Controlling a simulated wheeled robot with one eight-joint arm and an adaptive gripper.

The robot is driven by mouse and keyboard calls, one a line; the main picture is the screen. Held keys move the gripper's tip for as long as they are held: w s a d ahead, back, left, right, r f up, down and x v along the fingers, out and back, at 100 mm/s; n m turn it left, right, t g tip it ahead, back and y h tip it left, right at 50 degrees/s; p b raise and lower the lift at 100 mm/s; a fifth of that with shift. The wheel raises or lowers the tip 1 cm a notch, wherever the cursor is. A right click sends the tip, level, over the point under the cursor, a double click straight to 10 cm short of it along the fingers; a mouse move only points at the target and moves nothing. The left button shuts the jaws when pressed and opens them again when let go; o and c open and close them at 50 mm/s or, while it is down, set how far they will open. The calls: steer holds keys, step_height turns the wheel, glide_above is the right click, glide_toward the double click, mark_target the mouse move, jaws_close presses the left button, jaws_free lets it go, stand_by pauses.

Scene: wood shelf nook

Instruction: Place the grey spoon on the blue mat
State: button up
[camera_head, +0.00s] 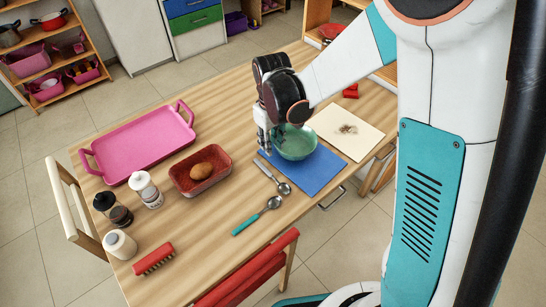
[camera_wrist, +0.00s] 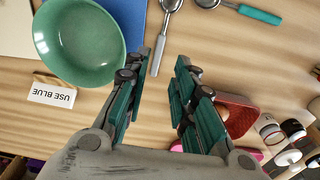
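The grey spoon (camera_head: 271,176) lies on the wooden table beside the left edge of the blue mat (camera_head: 317,177). In the wrist view the spoon's handle (camera_wrist: 159,54) points down towards the gap between my fingers, with its bowl end at the top edge. The blue mat also shows in the wrist view (camera_wrist: 134,12). A green bowl (camera_head: 298,145) stands on the mat's far part. My gripper (camera_head: 266,147) is open and empty above the table, beside the bowl and near the handle end of the spoon. In the wrist view its fingers are spread apart (camera_wrist: 155,75).
A teal-handled spoon (camera_head: 256,216) lies nearer the front. A red dish (camera_head: 200,182) with a brown item, a pink tray (camera_head: 140,146) and several jars stand left. A cream mat (camera_head: 346,131) lies right. A "USE BLUE" card (camera_wrist: 52,94) stands near the bowl.

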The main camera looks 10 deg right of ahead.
mark_target(271, 175)
step_height(271, 175, down, 16)
steer(key=b, duration=0.5)
steer(key=shift+a+r, duration=0.1)
steer(key=shift+r, duration=0.25)
jaws_close()
